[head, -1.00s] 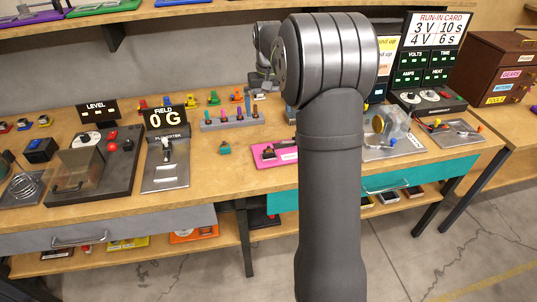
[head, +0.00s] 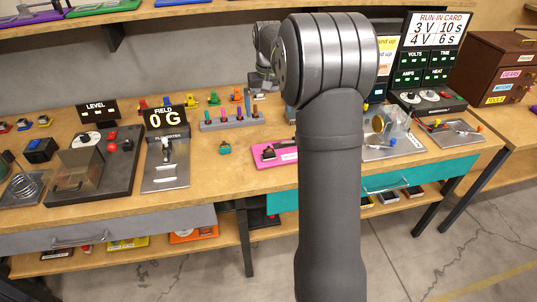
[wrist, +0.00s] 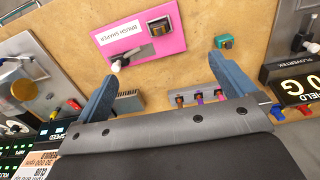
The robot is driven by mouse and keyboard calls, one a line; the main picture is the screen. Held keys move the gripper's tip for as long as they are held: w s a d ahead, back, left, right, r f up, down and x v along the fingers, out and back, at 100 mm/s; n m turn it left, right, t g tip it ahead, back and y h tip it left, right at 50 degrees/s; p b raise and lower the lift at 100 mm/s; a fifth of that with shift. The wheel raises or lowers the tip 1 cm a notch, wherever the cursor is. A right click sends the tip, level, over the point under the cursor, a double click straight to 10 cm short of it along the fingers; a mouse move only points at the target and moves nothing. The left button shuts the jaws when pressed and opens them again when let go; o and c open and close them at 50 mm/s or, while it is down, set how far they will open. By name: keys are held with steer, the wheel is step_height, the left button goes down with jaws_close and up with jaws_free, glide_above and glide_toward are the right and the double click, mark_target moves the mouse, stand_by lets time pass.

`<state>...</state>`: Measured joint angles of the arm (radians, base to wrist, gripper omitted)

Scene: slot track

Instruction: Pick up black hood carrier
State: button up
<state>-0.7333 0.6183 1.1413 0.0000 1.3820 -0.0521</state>
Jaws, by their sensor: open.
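A small black block with an orange-brown patch (wrist: 159,26) sits on a pink plate (wrist: 180,42) labelled BRUSH SHAPER in the wrist view; I take it for the black hood carrier, but cannot be sure. In the head view a dark block (head: 268,153) shows on the same pink plate (head: 284,160), partly behind my arm. My gripper (wrist: 168,70) has its two blue fingers wide apart above the bench, with nothing between them. The block lies beyond the fingertips, apart from them. In the head view the gripper cannot be made out behind my arm.
A grey slotted block (wrist: 200,95) with several coloured pieces lies by the right finger. A teal block (wrist: 224,41) stands alone on the wood. A ribbed metal block (wrist: 127,102) is near the left finger. The FIELD display (head: 166,117) and meter panel (head: 425,68) stand upright.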

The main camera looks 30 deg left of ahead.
steer(key=shift+c, duration=0.4)
steer(key=c, duration=0.8)
glide_above(269, 151)
step_height(269, 151, down, 12)
steer(key=shift+w+d+r, duration=0.1)
steer(key=shift+w+r, duration=0.05)
steer(key=shift+r, duration=0.05)
steer(key=shift+a+f, duration=0.2)
steer(key=shift+f, duration=2.5)
